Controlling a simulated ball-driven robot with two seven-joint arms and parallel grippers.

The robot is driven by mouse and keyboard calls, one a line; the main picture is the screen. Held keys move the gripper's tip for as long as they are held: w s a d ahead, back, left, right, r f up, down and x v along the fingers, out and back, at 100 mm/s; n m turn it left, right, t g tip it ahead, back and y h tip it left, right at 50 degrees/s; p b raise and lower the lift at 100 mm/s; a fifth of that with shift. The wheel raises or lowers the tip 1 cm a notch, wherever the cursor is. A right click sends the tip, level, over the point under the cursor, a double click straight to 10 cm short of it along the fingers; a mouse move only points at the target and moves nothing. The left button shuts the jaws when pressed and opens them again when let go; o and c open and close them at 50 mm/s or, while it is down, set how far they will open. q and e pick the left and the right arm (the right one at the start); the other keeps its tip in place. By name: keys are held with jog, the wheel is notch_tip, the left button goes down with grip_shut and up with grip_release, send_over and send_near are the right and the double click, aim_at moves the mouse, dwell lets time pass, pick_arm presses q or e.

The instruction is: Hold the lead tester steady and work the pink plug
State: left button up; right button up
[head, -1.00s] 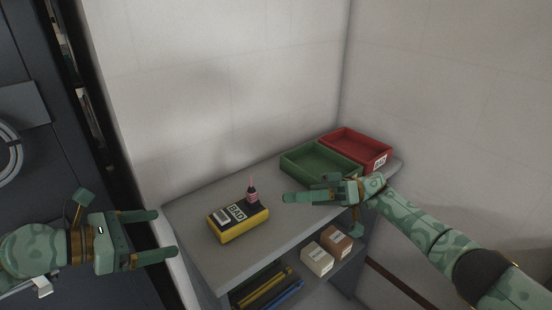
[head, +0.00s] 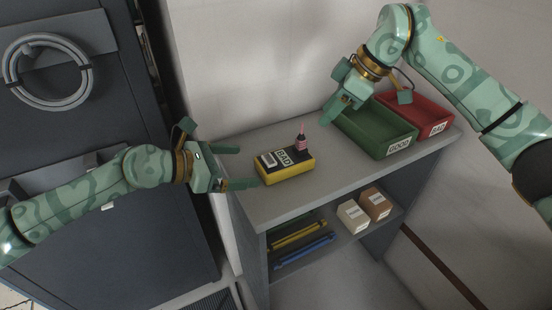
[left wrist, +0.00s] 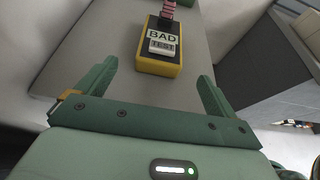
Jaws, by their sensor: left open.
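The lead tester (head: 294,174), a yellow box with a black top and a BAD display, lies on the grey shelf top. The left wrist view shows the tester (left wrist: 155,68) with BAD and a TEST button. The pink plug (head: 301,139) stands upright at the tester's far right end; it shows at the top edge of the left wrist view (left wrist: 168,10). My left gripper (head: 249,166) is open and empty, just left of the tester, its fingers pointing at it.
A green GOOD bin (head: 374,142) and a red BAD bin (head: 436,116) stand at the right of the shelf top (head: 330,178). Small boxes (head: 353,217) and blue and yellow bars (head: 304,250) lie on the lower shelf. A dark cabinet (head: 150,80) stands at left.

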aim_at(264, 165)
pick_arm(q)
jog(key=x, duration=0.9)
jog(key=c, duration=1.2)
